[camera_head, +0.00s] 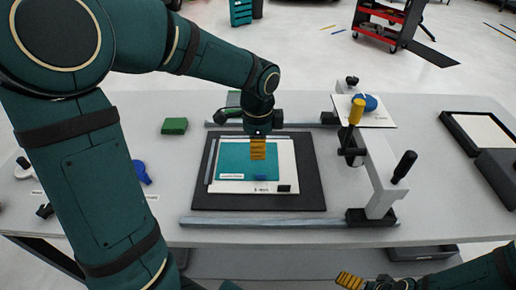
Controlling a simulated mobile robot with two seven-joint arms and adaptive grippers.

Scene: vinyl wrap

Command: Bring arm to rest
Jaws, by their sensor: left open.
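My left arm comes in from the left and reaches over the table. My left gripper (258,151) points down above the teal sheet (233,163) and looks empty; it is open, and its yellow fingers overlap in this view. I cannot tell how far above the sheet they are. The teal sheet lies on a white board on a black mat (203,199). A small blue piece (260,178) lies at the sheet's lower edge. My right gripper (350,281) is low at the bottom edge, in front of the table, partly cut off; its opening cannot be told.
A grey gantry (378,175) with a yellow handle and a black knob stands right of the mat, between two rails. A green block (174,126) is at the left, near a blue tool (141,172). Black trays (462,133) sit at the right. A red cart (386,22) stands behind.

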